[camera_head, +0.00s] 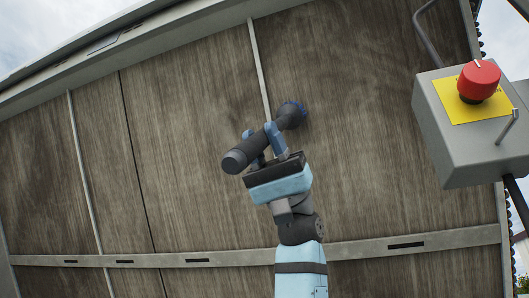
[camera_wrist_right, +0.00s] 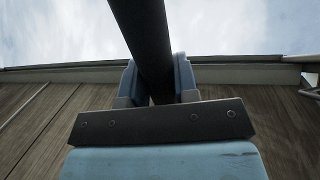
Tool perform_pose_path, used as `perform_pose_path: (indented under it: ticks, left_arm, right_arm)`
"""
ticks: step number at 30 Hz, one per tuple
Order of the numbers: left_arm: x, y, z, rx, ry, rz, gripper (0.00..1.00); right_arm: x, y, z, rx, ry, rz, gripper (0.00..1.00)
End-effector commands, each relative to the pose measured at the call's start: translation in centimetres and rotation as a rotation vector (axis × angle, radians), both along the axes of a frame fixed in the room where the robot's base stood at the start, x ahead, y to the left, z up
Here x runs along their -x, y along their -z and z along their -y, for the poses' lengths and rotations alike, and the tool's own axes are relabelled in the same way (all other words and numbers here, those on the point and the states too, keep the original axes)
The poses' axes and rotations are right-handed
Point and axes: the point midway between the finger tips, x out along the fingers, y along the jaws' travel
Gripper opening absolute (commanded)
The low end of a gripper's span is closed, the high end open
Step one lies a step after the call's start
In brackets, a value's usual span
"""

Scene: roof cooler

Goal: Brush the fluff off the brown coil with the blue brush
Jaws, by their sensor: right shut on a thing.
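The brown coil (camera_head: 190,130) fills most of the head view as a large, finely ribbed panel behind a grey frame. Greyish, cloudy patches that look like fluff show on it, mainly on its right section (camera_head: 375,120). My right gripper (camera_head: 262,142) is shut on the dark handle of the blue brush (camera_head: 292,113). The brush lies tilted, its blue-bristled head up and right, close to the coil; I cannot tell whether the bristles touch it. In the right wrist view the dark handle (camera_wrist_right: 148,45) passes between both fingers. My left gripper is not in view.
A grey box (camera_head: 470,150) with a red knob (camera_head: 479,80) and yellow plate juts out at the right. A slotted metal rail (camera_head: 225,258) crosses below the coil. Thin metal strips (camera_head: 261,65) divide the coil. The coil's left side is unobstructed.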

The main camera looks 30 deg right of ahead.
Motion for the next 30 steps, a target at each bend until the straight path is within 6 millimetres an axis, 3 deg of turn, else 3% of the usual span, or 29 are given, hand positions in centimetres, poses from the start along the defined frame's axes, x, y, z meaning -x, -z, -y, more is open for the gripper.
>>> perform_pose_path:
  ticks: [10,30]
  left_arm:
    - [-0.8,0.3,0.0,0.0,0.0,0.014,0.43]
    - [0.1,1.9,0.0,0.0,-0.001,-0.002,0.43]
  right_arm:
    - [1.8,0.1,1.6,-0.003,0.002,0.001,0.0]
    - [5.6,0.0,4.8,-0.003,0.002,0.001,0.0]
